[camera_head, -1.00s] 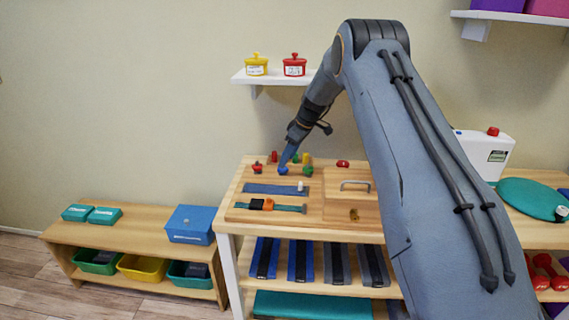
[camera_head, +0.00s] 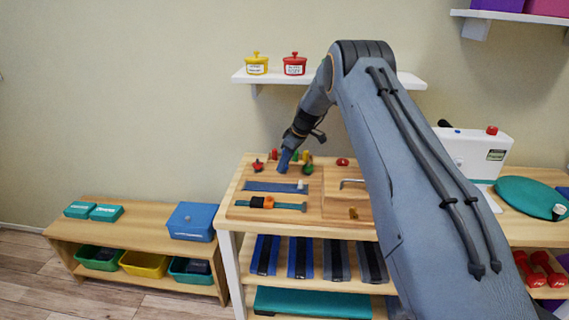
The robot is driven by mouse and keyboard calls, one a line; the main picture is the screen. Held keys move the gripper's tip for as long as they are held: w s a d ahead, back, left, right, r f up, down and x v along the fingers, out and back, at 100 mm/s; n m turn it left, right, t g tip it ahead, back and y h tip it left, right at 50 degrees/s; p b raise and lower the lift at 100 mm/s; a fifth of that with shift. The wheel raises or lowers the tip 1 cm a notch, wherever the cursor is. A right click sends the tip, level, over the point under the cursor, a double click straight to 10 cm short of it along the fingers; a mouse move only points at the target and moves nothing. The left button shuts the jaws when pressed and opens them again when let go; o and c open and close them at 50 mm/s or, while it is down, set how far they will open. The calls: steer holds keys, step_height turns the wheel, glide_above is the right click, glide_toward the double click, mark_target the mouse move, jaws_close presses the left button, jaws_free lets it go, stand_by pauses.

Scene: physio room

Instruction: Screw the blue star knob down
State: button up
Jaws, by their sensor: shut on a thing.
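My gripper (camera_head: 283,166) points down over the back left of the wooden board (camera_head: 235,212) on the workbench. A red peg (camera_head: 274,155) and a yellow peg (camera_head: 305,156) stand just behind.
A blue strip (camera_head: 270,187) and an orange-and-black buckle strap (camera_head: 268,203) lie in front of the knobs. A wooden box lid with a metal handle (camera_head: 352,182) is to the right, partly behind my arm. A wall shelf (camera_head: 240,78) with two jars hangs above.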

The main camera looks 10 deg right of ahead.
steer(key=shift+m, duration=0.5)
steer(key=m, duration=0.2)
steer(key=m+t+h+b, duration=0.1)
steer(key=m+h+b, duration=0.1)
steer(key=m, duration=0.1)
steer(key=shift+s+a+m+t, duration=0.1)
steer(key=shift+a+m+t, duration=0.15)
steer(key=shift+m+t, duration=0.05)
steer(key=m+h+b, duration=0.2)
steer(key=m, duration=0.3)
steer(key=shift+a+f, duration=0.1)
steer(key=shift+a, duration=0.05)
steer(key=m+h+b, duration=0.1)
steer(key=m+b, duration=0.2)
steer(key=m+g+h+b, duration=0.1)
steer(key=m+b, duration=0.2)
steer(key=b, duration=0.1)
steer(key=shift+w+a+m+h, duration=0.2)
steer(key=shift+m+h, duration=0.1)
steer(key=shift+m, duration=0.1)
steer(key=m+b, duration=0.2)
steer(key=m+g+h+b, duration=0.1)
steer(key=m+b, duration=0.1)
steer(key=m, duration=0.1)
steer(key=shift+w+r, duration=0.1)
steer(key=shift+r, duration=0.1)
steer(key=shift+g, duration=0.3)
steer(key=shift+r, duration=0.1)
